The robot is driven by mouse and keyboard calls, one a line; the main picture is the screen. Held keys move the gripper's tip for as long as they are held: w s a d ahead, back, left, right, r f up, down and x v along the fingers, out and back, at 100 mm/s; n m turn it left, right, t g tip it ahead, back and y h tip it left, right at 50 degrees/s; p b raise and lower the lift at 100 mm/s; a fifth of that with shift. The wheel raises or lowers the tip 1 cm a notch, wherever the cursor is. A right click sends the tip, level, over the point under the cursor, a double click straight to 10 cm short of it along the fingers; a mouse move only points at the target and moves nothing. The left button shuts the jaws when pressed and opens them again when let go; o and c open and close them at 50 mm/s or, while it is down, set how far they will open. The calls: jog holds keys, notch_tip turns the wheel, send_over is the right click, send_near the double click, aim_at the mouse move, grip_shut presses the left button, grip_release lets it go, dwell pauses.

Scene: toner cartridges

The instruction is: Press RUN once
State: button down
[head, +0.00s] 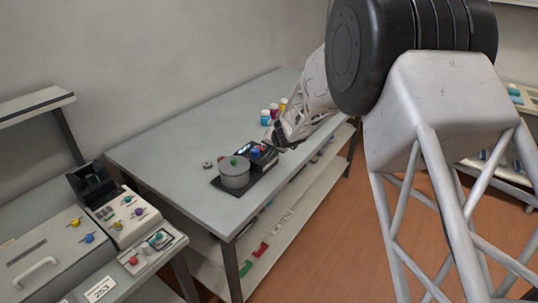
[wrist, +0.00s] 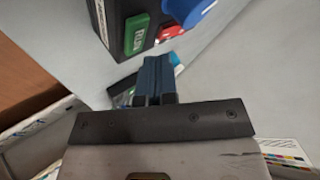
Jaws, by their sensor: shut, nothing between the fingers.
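A dark box (head: 257,157) stands on the grey table in the head view, with small coloured parts on top. In the wrist view the dark box (wrist: 112,22) shows a green button (wrist: 137,34) with pale lettering that looks like RUN, though it is hard to read. A red button (wrist: 172,31) is beside it, and a blue round part (wrist: 190,10) is further right. My gripper (wrist: 157,62) is shut and empty, its fingertips just short of the green and red buttons in the picture. In the head view my gripper (head: 280,138) is right by the box; contact cannot be told.
A grey cylinder with a green knob (head: 234,174) stands left of the box on a dark mat (head: 222,186). The table (head: 170,150) is clear to the left. A control console (head: 130,215) stands at lower left.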

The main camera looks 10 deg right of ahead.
jog(key=shift+f, duration=0.25)
jog(key=shift+f, duration=0.2)
jog(key=shift+f, duration=0.45)
dwell(1.4)
jog(key=shift+r, duration=0.85)
jog(key=shift+r, duration=0.1)
jog(key=shift+r, duration=2.4)
jog(key=shift+r, duration=0.1)
